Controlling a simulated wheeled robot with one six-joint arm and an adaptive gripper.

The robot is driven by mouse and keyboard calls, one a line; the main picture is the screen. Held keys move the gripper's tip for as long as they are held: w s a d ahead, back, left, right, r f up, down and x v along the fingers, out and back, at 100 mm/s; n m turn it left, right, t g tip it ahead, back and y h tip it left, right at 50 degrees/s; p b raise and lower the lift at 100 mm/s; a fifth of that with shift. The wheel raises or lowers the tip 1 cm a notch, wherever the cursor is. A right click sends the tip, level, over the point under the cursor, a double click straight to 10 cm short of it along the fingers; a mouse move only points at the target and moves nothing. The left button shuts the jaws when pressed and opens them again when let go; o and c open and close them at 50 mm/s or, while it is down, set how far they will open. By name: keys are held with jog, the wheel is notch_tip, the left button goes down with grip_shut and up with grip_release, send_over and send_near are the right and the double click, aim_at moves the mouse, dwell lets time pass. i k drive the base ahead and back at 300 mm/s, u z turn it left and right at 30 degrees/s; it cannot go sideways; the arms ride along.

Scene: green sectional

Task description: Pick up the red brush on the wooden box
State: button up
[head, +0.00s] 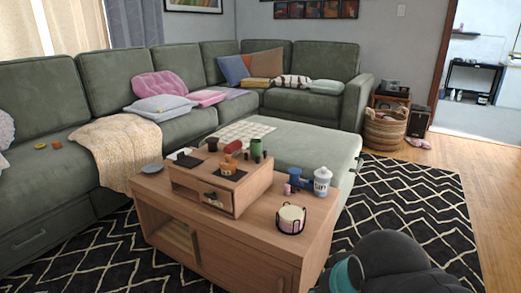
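The wooden box (242,197) stands on the wooden coffee table at the centre of the head view. Several small items stand on its top. A small red item (232,147) there looks like the red brush, but it is too small for me to make out bristles or a handle. An orange item (228,166) on a dark square is just in front of it, and a dark green item (256,147) is to its right. My gripper is not in view; only a dark grey and teal part of my arm shows at the bottom right.
On the coffee table (218,245) are a white lidded jar (322,182), a cup in a black wire holder (291,219) and a grey dish (152,169). A green sectional (100,88) and an ottoman (318,148) bound the far side. Open wood floor (480,195) lies to the right.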

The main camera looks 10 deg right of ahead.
aim_at(233, 148)
jog(key=z, duration=0.55)
jog(key=i, duration=1.05)
jog(key=u, duration=1.65)
